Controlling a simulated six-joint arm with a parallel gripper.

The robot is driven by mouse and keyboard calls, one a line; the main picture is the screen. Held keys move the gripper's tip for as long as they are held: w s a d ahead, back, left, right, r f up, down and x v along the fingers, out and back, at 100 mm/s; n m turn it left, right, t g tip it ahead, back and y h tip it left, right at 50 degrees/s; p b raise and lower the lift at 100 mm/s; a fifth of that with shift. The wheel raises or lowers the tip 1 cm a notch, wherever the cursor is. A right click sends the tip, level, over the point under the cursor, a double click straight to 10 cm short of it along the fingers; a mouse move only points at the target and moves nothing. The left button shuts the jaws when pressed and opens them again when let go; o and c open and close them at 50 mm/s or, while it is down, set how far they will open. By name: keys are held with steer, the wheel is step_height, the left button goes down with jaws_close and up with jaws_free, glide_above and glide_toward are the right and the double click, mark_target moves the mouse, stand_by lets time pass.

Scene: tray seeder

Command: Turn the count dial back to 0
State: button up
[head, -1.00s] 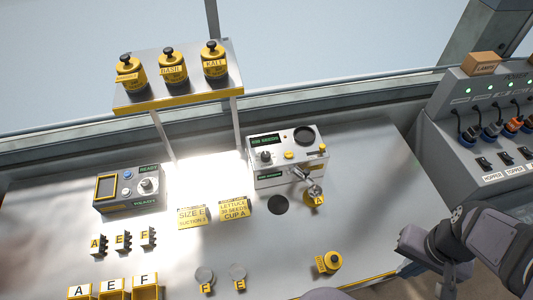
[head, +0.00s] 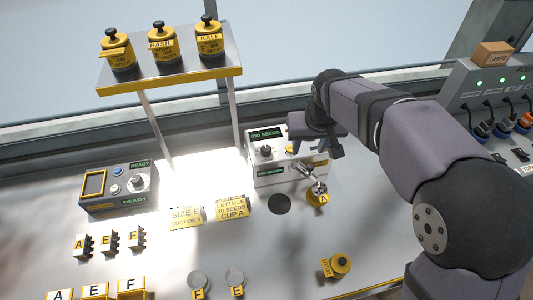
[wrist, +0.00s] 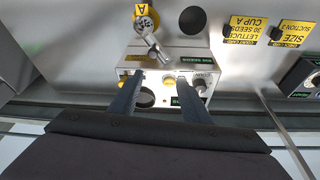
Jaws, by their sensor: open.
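The count dial (head: 266,150) is a black round knob on top of the silver seeder box (head: 262,178), under a green-lit display (head: 265,134) whose digits are too small to read surely. In the wrist view the dial (wrist: 201,88) sits just right of my right finger, beside a small label. My gripper (wrist: 160,79) is open and empty above the box, its two fingers spread apart. The dial is outside the gap between them. In the head view my gripper (head: 308,142) is over the box's right part and hides the round opening there.
A yellow button (wrist: 139,80) is near my left finger. A metal spout (head: 308,172) juts from the box's front above cup A (head: 318,198). A control unit (head: 118,187) stands left, and a shelf (head: 170,72) with several yellow-black jars rises behind.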

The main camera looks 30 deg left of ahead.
steer(key=n+y+b, duration=0.1)
steer(key=n, duration=0.1)
glide_toward(266, 148)
steer(key=shift+p+x, duration=1.05)
steer(key=shift+x, duration=3.05)
steer(key=shift+c, duration=0.6)
steer(key=c, duration=0.9)
